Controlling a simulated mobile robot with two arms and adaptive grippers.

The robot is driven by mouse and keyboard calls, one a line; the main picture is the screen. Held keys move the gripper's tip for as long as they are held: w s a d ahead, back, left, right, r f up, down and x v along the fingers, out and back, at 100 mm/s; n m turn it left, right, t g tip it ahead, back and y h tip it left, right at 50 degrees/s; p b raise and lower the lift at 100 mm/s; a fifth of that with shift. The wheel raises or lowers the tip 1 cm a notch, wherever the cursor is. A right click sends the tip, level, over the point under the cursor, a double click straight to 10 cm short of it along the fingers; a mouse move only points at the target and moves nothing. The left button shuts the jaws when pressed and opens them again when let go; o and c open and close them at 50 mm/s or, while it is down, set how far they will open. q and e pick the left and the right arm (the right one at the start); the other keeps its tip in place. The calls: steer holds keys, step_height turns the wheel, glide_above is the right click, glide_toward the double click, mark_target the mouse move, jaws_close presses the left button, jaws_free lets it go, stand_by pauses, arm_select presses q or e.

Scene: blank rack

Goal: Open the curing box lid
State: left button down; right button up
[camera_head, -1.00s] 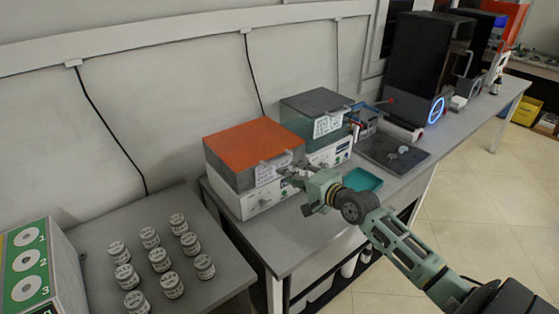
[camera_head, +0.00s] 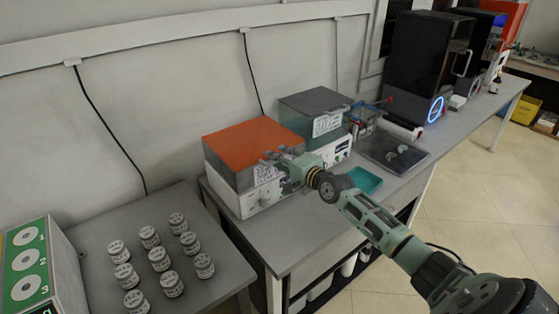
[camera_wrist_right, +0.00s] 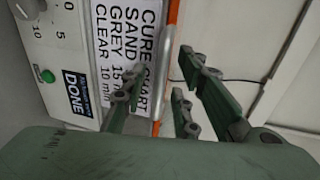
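The curing box is white with knobs on its front, and its grey lid has an orange top (camera_head: 252,140). It stands on the grey bench with the lid down. My right gripper (camera_head: 278,157) is at the lid's front right edge. In the right wrist view, the right gripper's green fingers (camera_wrist_right: 160,92) are spread apart, with the lid's orange edge (camera_wrist_right: 167,65) and the cure chart label (camera_wrist_right: 125,40) between or behind them. I cannot tell whether they touch the lid. My left gripper is not in view.
A similar grey-topped box (camera_head: 315,105) stands close behind on the right. A teal tray (camera_head: 362,181) lies beside my right arm. Several small jars (camera_head: 159,259) stand on the left table. The bench's front left corner (camera_head: 275,255) is clear.

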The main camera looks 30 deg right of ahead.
steer(key=shift+c, duration=0.5)
jaws_close()
